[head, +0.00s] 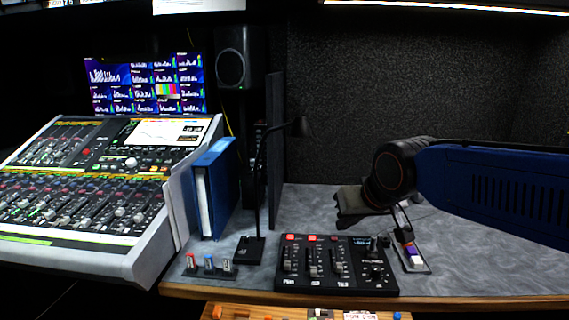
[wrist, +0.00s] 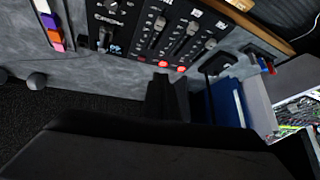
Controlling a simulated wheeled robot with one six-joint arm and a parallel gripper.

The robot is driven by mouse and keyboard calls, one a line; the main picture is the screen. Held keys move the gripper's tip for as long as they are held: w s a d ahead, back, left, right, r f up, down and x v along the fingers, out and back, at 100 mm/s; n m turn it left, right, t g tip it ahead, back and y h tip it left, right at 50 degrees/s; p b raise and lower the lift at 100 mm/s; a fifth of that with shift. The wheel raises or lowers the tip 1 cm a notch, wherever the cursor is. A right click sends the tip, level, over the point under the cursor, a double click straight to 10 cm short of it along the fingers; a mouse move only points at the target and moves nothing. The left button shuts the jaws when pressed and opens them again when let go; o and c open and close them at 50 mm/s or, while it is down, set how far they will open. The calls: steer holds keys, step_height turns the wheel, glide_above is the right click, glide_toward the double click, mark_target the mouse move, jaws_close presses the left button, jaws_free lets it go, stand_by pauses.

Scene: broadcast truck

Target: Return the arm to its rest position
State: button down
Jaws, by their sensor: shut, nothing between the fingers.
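My arm, with a blue link and a black joint, reaches in from the right in the head view. My gripper (head: 350,220) is at its end, pointing down over the grey desk top (head: 310,205), behind the small fader panel (head: 335,265). Its dark fingers are shut and hold nothing. In the wrist view the dark gripper (wrist: 167,88) shows at mid-picture, with the fader panel (wrist: 175,30) beyond it. The gripper looks apart from the panel; its exact height over the desk is hard to tell.
A gooseneck stand (head: 250,245), a blue binder (head: 212,190) and a small connector rack (head: 208,266) are left of the panel. A strip of coloured blocks (head: 412,255) lies under my arm. The large mixing console (head: 90,190) fills the left. A dark wall (head: 400,90) stands behind.

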steer(key=s+d+f+m+g+h, duration=0.1)
steer(key=s+d+f, duration=0.5)
steer(key=s, duration=0.3)
steer(key=s+d+f+m+g+h, duration=0.1)
steer(key=s+d+f, duration=0.5)
steer(key=s+d, duration=0.3)
steer(key=shift+s+f+g, duration=0.25)
steer(key=shift+s+g, duration=0.05)
steer(key=shift+s, duration=0.35)
